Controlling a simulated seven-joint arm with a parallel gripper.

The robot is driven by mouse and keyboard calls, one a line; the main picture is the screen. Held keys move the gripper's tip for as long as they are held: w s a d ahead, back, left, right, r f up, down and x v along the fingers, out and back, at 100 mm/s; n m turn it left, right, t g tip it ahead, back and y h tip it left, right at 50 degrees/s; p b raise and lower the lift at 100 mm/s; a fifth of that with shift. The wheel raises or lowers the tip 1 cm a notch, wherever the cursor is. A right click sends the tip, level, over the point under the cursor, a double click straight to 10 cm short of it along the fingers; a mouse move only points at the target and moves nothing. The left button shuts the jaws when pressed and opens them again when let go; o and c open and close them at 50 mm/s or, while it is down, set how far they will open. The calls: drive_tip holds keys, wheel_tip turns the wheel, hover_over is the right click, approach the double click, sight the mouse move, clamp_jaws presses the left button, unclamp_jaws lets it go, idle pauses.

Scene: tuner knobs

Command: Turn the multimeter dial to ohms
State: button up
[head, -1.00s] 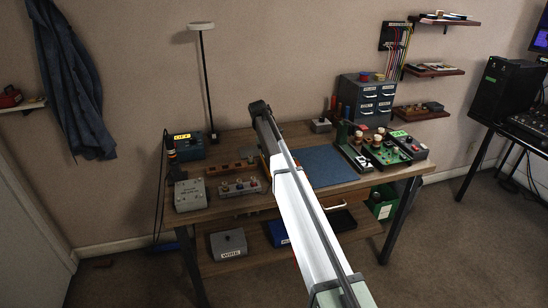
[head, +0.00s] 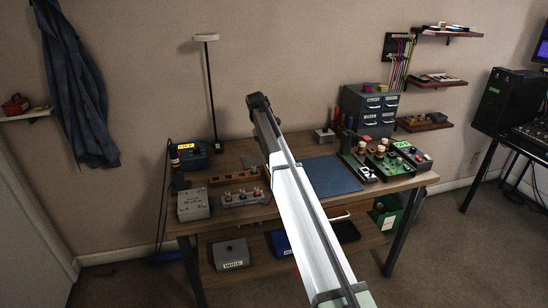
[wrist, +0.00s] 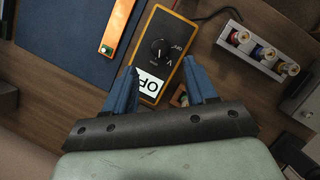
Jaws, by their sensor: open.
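The multimeter (wrist: 170,30) is a black-faced box with an orange rim in the wrist view. Its round black dial (wrist: 160,47) has a light pointer mark; small markings sit around it, and I cannot read the setting surely. A white label (wrist: 152,84) with black letters lies below the dial, partly covered by a finger. My gripper (wrist: 160,66) is open, with its blue fingers on either side of the multimeter's lower part. The dial shows between and just beyond the fingertips, with nothing gripped. In the head view, my arm hides most of the multimeter and the gripper.
A blue mat (head: 332,175) lies beside the multimeter, with an orange strip (wrist: 118,25) on it. A box with coloured knobs (wrist: 258,50) stands on the other side.

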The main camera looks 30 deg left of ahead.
drive_tip(key=s+d+r+m+t+y, duration=0.25)
drive_tip(key=s+d+r+m, duration=0.2)
drive_tip(key=s+m, duration=0.4)
drive_tip(key=w+f+m, duration=0.2)
drive_tip(key=f+m, duration=0.1)
drive_tip(key=w+f+m+t+y, duration=0.1)
drive_tip(key=w+f+m, duration=0.2)
drive_tip(key=f, duration=0.1)
drive_tip(key=w+a+f+m+t, duration=0.1)
drive_tip(key=w+f+m, duration=0.1)
drive_tip(key=f+m, duration=0.1)
drive_tip(key=shift+m+t+x, duration=0.25)
drive_tip(key=shift+x, duration=0.5)
idle(0.6)
drive_tip(key=shift+a, duration=0.15)
